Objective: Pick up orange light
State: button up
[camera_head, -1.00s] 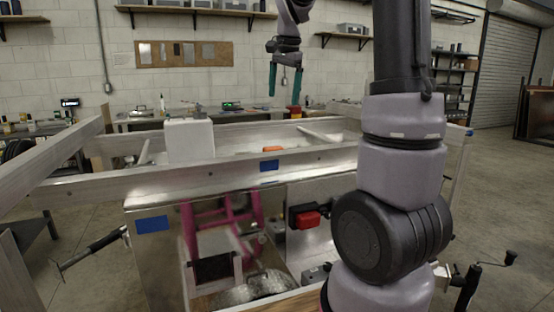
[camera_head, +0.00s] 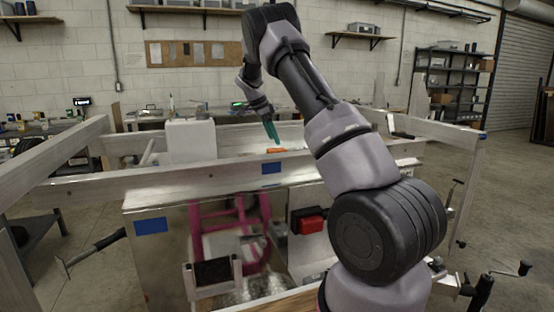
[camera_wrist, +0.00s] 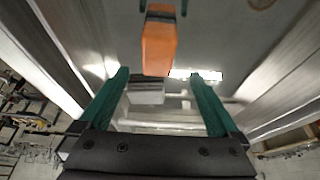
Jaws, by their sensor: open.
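The orange light (camera_head: 277,150) is a small orange block inside the aluminium trailer bed, just behind the front rail, which partly hides it in the head view. In the wrist view the orange light (camera_wrist: 159,45) shows above the gap between the green fingers, roughly centred and apart from both. My gripper (camera_head: 272,132) points down over the trailer bed, just above the light in the head view. In the wrist view my gripper (camera_wrist: 159,76) has its two green fingers spread, with nothing held between them.
The trailer's front rail (camera_head: 200,175) runs across in front of the light. A white box (camera_head: 190,142) stands left of it in the bed. A red-and-black box (camera_head: 308,222) is mounted on the trailer front. Trailer rails (camera_wrist: 55,50) flank my gripper in the wrist view.

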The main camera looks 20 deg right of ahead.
aim_at(277, 149)
jog(key=shift+a+x, duration=0.15)
jog(key=shift+x, duration=1.4)
jog(key=shift+a+x, duration=0.2)
jog(key=shift+x, duration=1.3)
jog(key=shift+s+f, duration=0.1)
jog(key=shift+s, duration=0.05)
grip_shut()
